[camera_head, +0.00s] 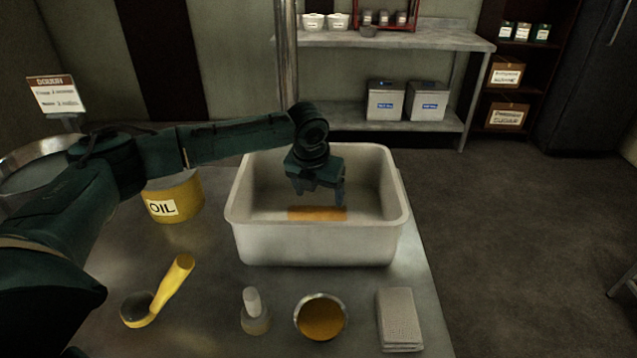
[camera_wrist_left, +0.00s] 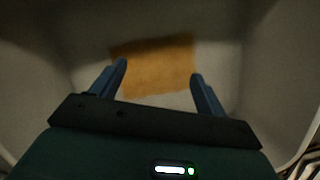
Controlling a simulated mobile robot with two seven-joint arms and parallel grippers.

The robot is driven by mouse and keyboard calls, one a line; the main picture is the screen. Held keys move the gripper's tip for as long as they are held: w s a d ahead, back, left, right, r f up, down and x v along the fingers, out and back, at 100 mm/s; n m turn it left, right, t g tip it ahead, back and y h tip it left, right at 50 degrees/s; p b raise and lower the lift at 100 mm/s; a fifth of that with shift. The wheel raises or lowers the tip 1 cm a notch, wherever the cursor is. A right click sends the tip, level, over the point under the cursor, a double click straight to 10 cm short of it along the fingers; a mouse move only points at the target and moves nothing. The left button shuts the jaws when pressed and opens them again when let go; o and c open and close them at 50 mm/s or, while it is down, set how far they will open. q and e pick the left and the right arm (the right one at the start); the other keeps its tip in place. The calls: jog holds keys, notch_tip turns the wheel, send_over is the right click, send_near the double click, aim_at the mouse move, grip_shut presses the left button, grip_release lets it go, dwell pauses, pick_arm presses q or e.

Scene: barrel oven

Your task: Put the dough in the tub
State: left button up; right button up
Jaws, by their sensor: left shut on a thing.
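The tub (camera_head: 315,243) is a large off-white rectangular bin with an open top, standing on the metal table. A flat orange-tan slab, apparently the dough (camera_head: 317,213), is inside it, low near the floor. My left gripper (camera_head: 318,197) reaches down into the tub from the left, fingers pointing down. In the left wrist view its fingertips (camera_wrist_left: 160,72) stand at the two sides of the dough (camera_wrist_left: 153,66), shut on it. I cannot tell whether the dough touches the tub floor. My right gripper is out of view.
A yellow oil container (camera_head: 174,197) and a metal bowl (camera_head: 38,170) stand left of the tub. In front are a yellow-handled tool (camera_head: 170,285), a small bottle (camera_head: 254,312), a bowl of orange-brown contents (camera_head: 321,318) and a folded cloth (camera_head: 399,319). The tub walls surround my gripper.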

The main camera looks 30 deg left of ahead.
pick_arm(q)
jog(key=x, duration=0.3)
jog(key=shift+s+f, duration=0.15)
jog(key=shift+s, duration=0.15)
jog(key=shift+f, duration=0.1)
jog(key=o, duration=1.8)
jog(key=shift+s+f, duration=0.1)
jog(key=shift+f, duration=0.1)
jog(key=v, duration=1.2)
jog(key=shift+r+p, duration=0.1)
jog(key=shift+p, duration=0.3)
